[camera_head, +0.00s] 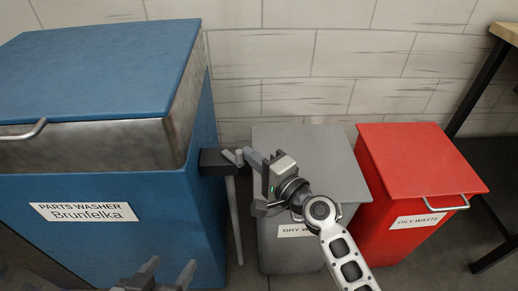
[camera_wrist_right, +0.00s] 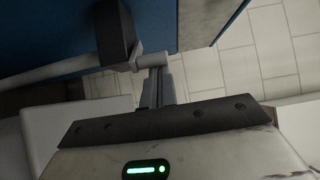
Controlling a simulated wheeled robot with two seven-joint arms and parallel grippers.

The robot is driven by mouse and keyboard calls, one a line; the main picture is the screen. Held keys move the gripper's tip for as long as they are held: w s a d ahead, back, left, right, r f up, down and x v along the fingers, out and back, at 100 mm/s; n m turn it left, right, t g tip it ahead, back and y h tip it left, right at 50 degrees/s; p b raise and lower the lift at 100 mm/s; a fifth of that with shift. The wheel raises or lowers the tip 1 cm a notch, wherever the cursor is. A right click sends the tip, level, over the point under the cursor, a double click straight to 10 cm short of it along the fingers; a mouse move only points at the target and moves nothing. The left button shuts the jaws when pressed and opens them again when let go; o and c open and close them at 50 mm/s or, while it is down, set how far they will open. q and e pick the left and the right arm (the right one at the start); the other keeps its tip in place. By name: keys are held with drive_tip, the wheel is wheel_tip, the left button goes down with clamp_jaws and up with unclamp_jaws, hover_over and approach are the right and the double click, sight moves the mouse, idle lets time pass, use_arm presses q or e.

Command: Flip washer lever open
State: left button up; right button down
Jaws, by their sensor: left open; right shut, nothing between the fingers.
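The blue parts washer (camera_head: 120,220) stands at the left of the head view with its blue lid (camera_head: 110,70) down. A dark block on its right side carries the grey washer lever (camera_head: 234,210), whose long rod hangs downward. My right gripper (camera_head: 246,156) is shut and empty, with its fingertips at the top end of the lever by the pivot. In the right wrist view the shut fingers (camera_wrist_right: 156,80) are close to the lever's short end (camera_wrist_right: 152,60); I cannot tell whether they touch. My left gripper (camera_head: 165,275) is open and empty, low in front of the washer.
A grey dry waste bin (camera_head: 310,160) stands right of the washer, partly behind my right arm. A red oily waste bin (camera_head: 415,160) stands beside it. A table with a black leg (camera_head: 480,85) is at the far right. A tiled wall closes the back.

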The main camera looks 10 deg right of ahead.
use_arm(q)
drive_tip(key=shift+r, duration=0.1)
use_arm(e)
drive_tip(key=shift+s+a+f, duration=0.15)
drive_tip(key=shift+s+a, duration=0.75)
drive_tip(key=shift+a, duration=0.25)
drive_tip(key=w+d+b, duration=0.1)
drive_tip(key=d, duration=0.4)
use_arm(q)
drive_tip(key=shift+w+d+f+g, duration=0.15)
drive_tip(key=shift+d+f, duration=0.05)
drive_tip(key=shift+f, duration=0.35)
drive_tip(key=shift+w+d+f+g, duration=0.1)
drive_tip(key=shift+d+f+g, duration=0.05)
drive_tip(key=shift+f, duration=0.35)
use_arm(e)
drive_tip(key=s, duration=0.9)
drive_tip(key=shift+s+a, duration=0.2)
drive_tip(key=shift+a, duration=0.2)
drive_tip(key=shift+r, duration=0.2)
